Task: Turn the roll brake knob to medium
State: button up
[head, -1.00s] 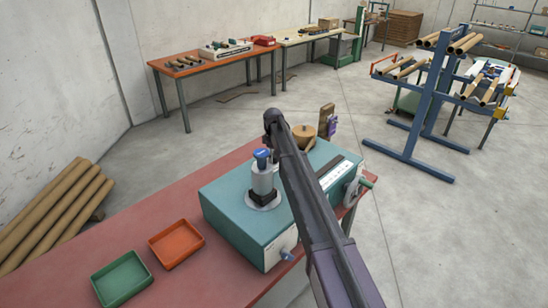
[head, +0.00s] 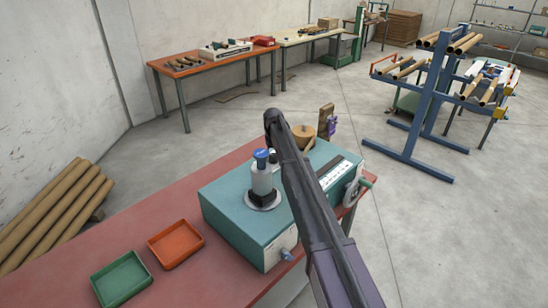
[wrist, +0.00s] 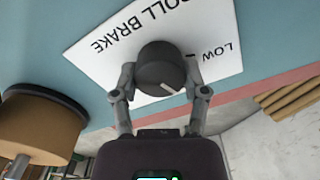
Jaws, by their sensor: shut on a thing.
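The roll brake knob (wrist: 160,65) is dark grey and round, with a white pointer line on its lower right part. It sits on a white label plate (wrist: 95,45) that reads ROLL BRAKE and LOW, upside down in the wrist view. LOW is to the right of the knob; other setting marks are hidden or unclear. My gripper (wrist: 159,75) has one finger on each side of the knob and is shut on it.
A brown roll (wrist: 40,125) is close to the left of my gripper in the wrist view. A white and black post with a blue top (head: 262,180) rises from the winder. Orange (head: 175,262) and green (head: 122,298) trays lie on the red table (head: 95,240).

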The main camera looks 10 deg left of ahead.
jog(key=m, duration=0.3)
jog(key=shift+s, duration=0.1)
jog(key=shift+m, duration=0.4)
jog(key=o, duration=1.1)
jog(key=shift+o, duration=0.2)
